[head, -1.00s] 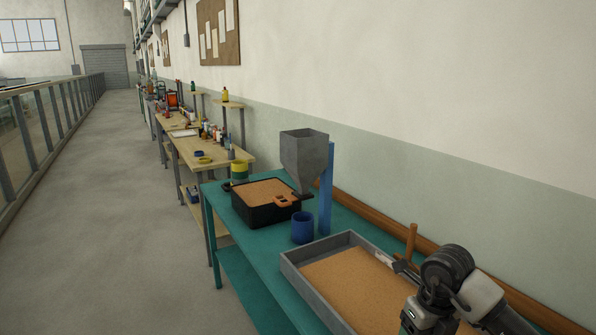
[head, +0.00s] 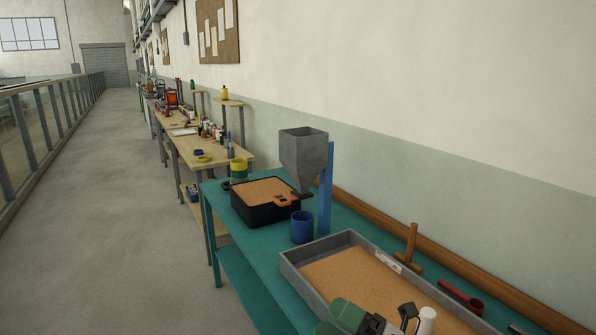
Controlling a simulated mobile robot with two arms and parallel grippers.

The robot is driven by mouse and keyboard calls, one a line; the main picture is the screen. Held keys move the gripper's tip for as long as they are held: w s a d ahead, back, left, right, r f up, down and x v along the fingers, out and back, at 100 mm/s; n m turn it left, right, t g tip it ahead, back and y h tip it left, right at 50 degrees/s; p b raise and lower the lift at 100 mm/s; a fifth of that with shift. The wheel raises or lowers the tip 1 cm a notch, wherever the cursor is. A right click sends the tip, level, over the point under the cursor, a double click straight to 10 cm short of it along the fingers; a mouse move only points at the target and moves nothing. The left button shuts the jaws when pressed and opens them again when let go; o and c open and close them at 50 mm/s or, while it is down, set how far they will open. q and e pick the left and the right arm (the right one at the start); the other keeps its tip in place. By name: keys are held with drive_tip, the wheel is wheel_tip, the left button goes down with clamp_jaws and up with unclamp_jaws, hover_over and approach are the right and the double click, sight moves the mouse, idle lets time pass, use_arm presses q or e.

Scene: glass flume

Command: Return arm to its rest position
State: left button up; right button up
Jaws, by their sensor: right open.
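My right arm shows only at the bottom edge of the head view, low over the near end of the grey sand tray (head: 312,290). Its right gripper (head: 398,320) is open, partly cut off by the frame edge. I see nothing held in it, though its fingertips are hard to make out. Its green and dark parts cover some of the tray's near side. My left arm and gripper are out of view.
On the teal bench (head: 262,262) stand a grey hopper (head: 303,155) on a blue post, a blue cup (head: 302,227) and a black sand-filled box (head: 265,213). The walkway (head: 110,220) left is clear.

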drive_tip(key=d+f+m+t+h, duration=0.3)
drive_tip(key=d+m+t+h, duration=0.85)
drive_tip(key=m, duration=0.65)
drive_tip(key=s+d+f+m+g+h, duration=0.2)
drive_tip(key=f+m+g+h, duration=0.2)
drive_tip(key=f+h, duration=0.1)
drive_tip(key=s+d+f+m+g+h, duration=0.2)
drive_tip(key=s+f+m+g+h, duration=0.15)
drive_tip(key=f+m, duration=0.2)
drive_tip(key=s+f+m+g+y, duration=0.1)
drive_tip(key=s+f+g, duration=0.5)
drive_tip(key=s, duration=0.2)
drive_tip(key=s+f+m+g, duration=0.1)
drive_tip(key=s+f+g, duration=0.45)
drive_tip(key=s, duration=0.25)
wheel_tip(320, 180, down, 25)
drive_tip(key=s+g, duration=0.1)
drive_tip(key=s+d+f+g, duration=0.1)
drive_tip(key=s+d+f, duration=0.1)
drive_tip(key=s+f, duration=1.3)
drive_tip(key=shift+s+d+f+n, duration=0.15)
drive_tip(key=shift+s+f+n, duration=0.3)
drive_tip(key=shift+s, duration=0.25)
